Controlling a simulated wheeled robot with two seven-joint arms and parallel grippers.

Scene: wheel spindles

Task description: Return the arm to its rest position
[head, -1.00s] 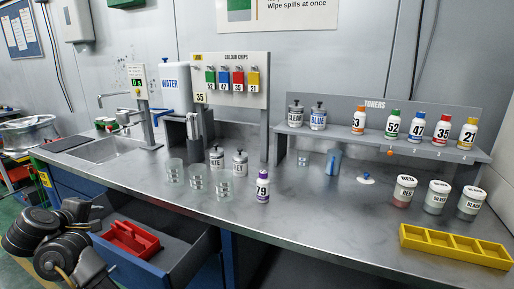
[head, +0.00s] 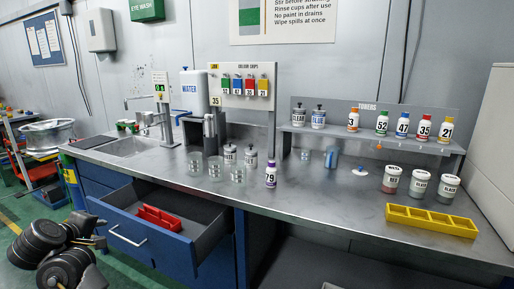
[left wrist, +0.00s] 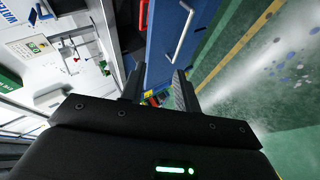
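My left arm (head: 62,252) shows as dark, rounded links at the lower left of the head view, in front of the open blue drawer (head: 122,231) and apart from it. Its fingertips are not clear there. In the left wrist view my left gripper (left wrist: 158,88) has its two dark fingers apart, with nothing between them. Beyond the fingers are the blue drawer front with its bar handle (left wrist: 184,32) and the green floor. My right arm and gripper are not in view.
The drawer stands out from the bench with a red tray (head: 158,217) in it. The bench top holds glass beakers, a bottle marked 79 (head: 270,174), several lidded pots and a yellow tray (head: 430,221).

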